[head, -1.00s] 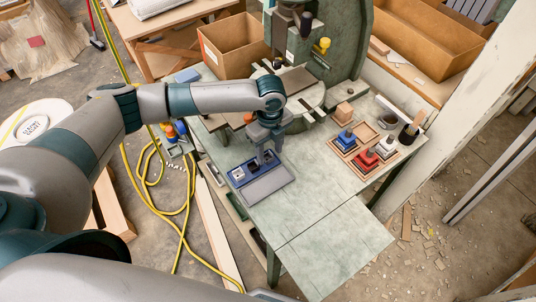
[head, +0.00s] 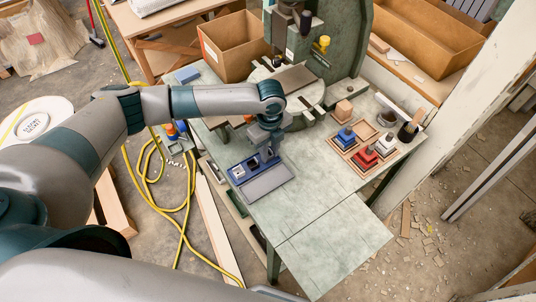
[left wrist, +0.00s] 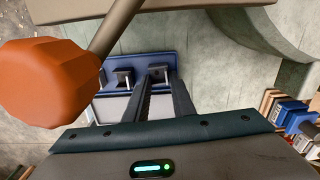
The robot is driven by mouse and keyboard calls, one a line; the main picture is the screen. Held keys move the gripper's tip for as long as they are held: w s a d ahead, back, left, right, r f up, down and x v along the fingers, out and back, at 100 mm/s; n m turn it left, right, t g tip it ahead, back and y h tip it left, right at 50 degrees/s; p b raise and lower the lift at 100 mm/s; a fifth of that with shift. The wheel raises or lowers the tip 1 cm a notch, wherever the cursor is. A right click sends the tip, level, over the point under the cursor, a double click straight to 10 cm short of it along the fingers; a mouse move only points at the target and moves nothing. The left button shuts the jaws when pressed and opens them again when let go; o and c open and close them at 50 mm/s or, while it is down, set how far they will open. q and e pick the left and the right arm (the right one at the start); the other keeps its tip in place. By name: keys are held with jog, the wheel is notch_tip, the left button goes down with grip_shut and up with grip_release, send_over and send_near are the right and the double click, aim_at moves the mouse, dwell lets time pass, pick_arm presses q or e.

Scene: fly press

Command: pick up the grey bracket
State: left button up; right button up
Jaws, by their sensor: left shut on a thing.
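My left gripper (head: 268,153) points down over the far right end of a blue tray (head: 233,176) on the green table. In the left wrist view the two dark fingers (left wrist: 165,78) are close together over the same tray (left wrist: 140,60). They are shut on a small grey bracket (left wrist: 156,73), which the fingers partly hide. I cannot tell whether it is clear of the tray. Another small grey piece (left wrist: 123,77) sits to its left in the tray and shows in the head view (head: 238,171). My right gripper is out of view.
An orange knob (left wrist: 50,82) is close to the wrist camera. Wooden trays with red and blue parts (head: 367,157) are at right. The front table is clear.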

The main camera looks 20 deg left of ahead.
aim_at(270, 155)
pick_arm(q)
jog(key=shift+r, duration=0.1)
jog(key=shift+r+b, duration=0.4)
jog(key=shift+r, duration=0.1)
notch_tip(270, 155, up, 2)
jog(key=shift+w+r+b, duration=0.1)
jog(key=shift+r+b, duration=0.1)
jog(key=shift+b, duration=0.4)
jog(key=s+d+r+b, duration=0.3)
jog(key=d+r, duration=0.4)
jog(key=d, duration=0.4)
jog(key=shift+s+r, duration=0.25)
jog(key=shift+s, duration=0.3)
